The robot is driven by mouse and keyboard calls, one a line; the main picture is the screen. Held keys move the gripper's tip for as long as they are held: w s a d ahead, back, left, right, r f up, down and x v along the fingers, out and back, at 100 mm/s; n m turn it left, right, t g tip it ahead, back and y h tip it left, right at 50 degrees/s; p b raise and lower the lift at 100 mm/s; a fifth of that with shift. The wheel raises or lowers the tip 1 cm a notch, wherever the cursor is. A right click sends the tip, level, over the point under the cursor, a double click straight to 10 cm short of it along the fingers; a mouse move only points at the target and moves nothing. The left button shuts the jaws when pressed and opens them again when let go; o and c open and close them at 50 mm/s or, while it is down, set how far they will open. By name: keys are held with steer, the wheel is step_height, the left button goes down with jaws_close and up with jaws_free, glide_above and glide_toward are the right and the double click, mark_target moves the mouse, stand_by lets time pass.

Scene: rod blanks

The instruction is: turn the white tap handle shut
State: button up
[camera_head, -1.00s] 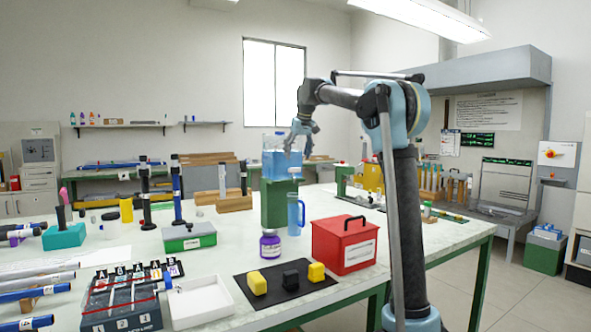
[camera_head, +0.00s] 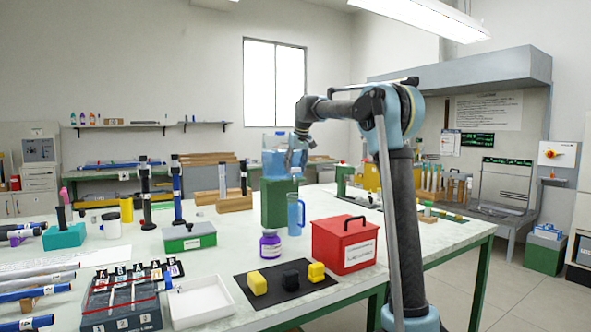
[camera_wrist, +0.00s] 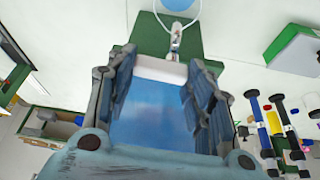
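The clear tank of blue water (camera_head: 273,160) stands on a green block (camera_head: 278,205). The tap (camera_wrist: 176,36), small and pale, shows in the wrist view beyond the fingertips, over the green top; its handle cannot be told apart clearly. In the head view the tap is too small to make out. A blue jug (camera_head: 296,217) stands below, in front of the block; its round rim shows at the top of the wrist view. My gripper (camera_wrist: 162,62) is open, fingers spread, with blue water and a white band seen between them. No contact with the tap shows.
A purple-labelled jar (camera_head: 270,245), a red box (camera_head: 344,244) and a dark mat (camera_head: 262,293) with yellow and black blocks lie nearer on the table. A green case (camera_head: 189,238) stands left.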

steer(key=shift+w+n, duration=0.1)
steer(key=shift+n, duration=0.5)
steer(key=shift+c, duration=0.5)
steer(key=o, duration=1.1)
steer(key=shift+c, duration=0.2)
steer(key=v, duration=1.2)
steer(key=shift+d, duration=0.2)
steer(key=shift+f, duration=0.1)
